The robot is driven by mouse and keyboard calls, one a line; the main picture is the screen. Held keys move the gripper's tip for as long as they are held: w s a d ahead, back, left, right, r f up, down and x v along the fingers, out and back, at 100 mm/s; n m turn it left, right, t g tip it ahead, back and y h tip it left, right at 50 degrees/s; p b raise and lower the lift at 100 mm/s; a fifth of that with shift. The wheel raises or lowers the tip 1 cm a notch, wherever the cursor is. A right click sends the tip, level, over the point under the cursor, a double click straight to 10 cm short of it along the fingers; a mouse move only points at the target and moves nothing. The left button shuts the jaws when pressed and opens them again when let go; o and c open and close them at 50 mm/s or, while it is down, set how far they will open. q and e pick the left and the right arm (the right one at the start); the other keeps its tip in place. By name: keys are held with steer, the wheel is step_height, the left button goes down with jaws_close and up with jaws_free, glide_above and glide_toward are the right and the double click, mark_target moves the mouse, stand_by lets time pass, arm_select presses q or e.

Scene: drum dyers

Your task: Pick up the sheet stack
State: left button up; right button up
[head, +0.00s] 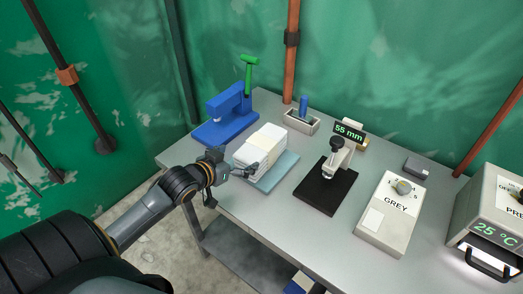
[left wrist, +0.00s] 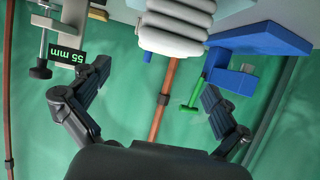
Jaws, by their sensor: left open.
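In the left wrist view the stack (left wrist: 175,25) shows at the top, beyond my fingers. My left gripper (head: 232,168) is open at the front left side of the stack. In the left wrist view its two fingers (left wrist: 152,103) are spread wide with nothing between them. Whether a fingertip touches the stack cannot be told. My right gripper is not in view.
A blue press (head: 222,115) with a green handle stands behind left of the stack. A black-based clamp device (head: 325,187), a 55 mm display (head: 349,131) and a grey dial box (head: 391,212) stand to the right. A small bin (head: 301,122) is behind. The table's front strip is bare.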

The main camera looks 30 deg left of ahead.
arm_select(q)
steer(key=p, duration=0.1)
glide_toward(262, 141)
steer(key=x, duration=0.4)
steer(key=shift+w+d+f, duration=0.2)
steer(key=shift+w+f, duration=0.1)
steer(key=shift+w+p, duration=0.5)
steer(key=p+x, duration=0.1)
steer(key=x, duration=0.3)
steer(key=shift+a+f, duration=0.2)
steer(key=shift+f, duration=0.05)
steer(key=shift+c, duration=1.1)
steer(key=c, duration=1.1)
steer(key=shift+r, duration=0.15)
steer(key=shift+c, duration=1.4)
